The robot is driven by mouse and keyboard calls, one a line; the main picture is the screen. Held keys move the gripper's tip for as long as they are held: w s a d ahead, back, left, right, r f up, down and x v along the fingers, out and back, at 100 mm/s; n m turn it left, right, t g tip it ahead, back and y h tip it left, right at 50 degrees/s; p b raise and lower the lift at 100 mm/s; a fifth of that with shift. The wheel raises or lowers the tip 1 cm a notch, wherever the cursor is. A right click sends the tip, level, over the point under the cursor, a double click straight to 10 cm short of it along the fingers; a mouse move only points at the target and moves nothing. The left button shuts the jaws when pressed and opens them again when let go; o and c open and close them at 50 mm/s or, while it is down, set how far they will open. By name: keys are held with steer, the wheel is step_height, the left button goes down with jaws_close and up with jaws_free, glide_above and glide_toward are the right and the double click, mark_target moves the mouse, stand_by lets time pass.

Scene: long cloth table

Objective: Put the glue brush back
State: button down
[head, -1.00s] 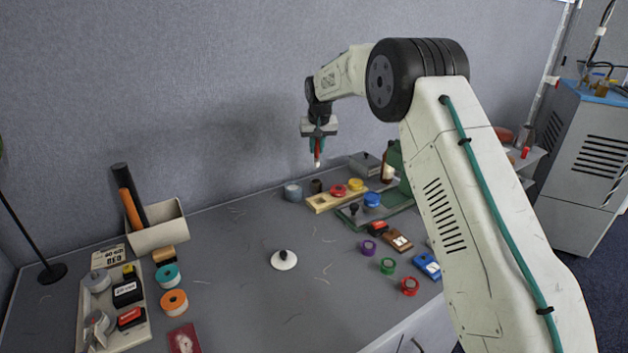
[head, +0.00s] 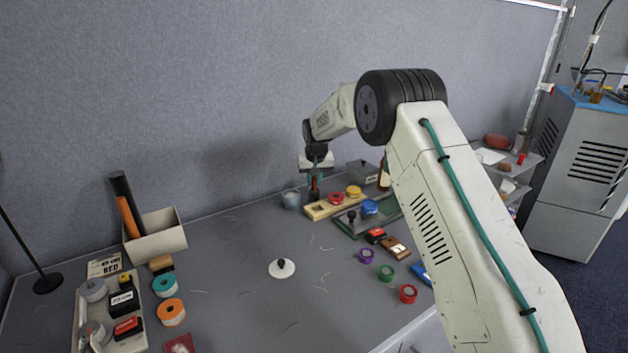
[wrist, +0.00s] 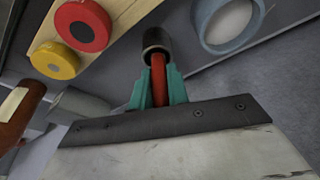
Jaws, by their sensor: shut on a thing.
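My gripper (head: 315,178) is low at the back of the table, over the small dark pot. In the wrist view its teal fingers (wrist: 158,88) are shut on the red handle of the glue brush (wrist: 158,76). The dark pot (wrist: 157,42) is directly beyond the fingertips, and the brush's far end meets its mouth. The brush tip is hidden; I cannot tell how deep it sits. In the head view the gripper and pot overlap, so the pot hardly shows.
A grey-blue ring-shaped container (wrist: 228,22) stands beside the pot. On its other side is a wooden board (head: 322,209) with red (head: 336,198) and yellow (head: 353,191) round pieces. A brown bottle (head: 384,178) stands farther right. The table's middle is mostly clear around a white lid (head: 281,268).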

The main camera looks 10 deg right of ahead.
steer(key=c, duration=1.3)
jaws_free()
steer(key=shift+c, duration=0.2)
steer(key=s+d+r, duration=0.1)
steer(key=s+r, duration=0.6)
steer(key=r, duration=0.4)
steer(key=s+r, duration=0.8)
steer(key=r, duration=0.3)
steer(key=s+d+r+g, duration=0.1)
steer(key=s+r, duration=0.2)
steer(key=s, duration=0.6)
steer(key=s+r, duration=0.3)
steer(key=s, duration=0.7)
steer(key=s+f, duration=0.3)
steer(key=s, duration=1.1)
steer(key=s+d+f+g, duration=0.1)
steer(key=s+f, duration=0.2)
steer(key=s, duration=1.1)
steer(key=shift+s+f+n, duration=0.2)
steer(key=shift+s+n, duration=0.1)
steer(key=shift+n, duration=0.1)
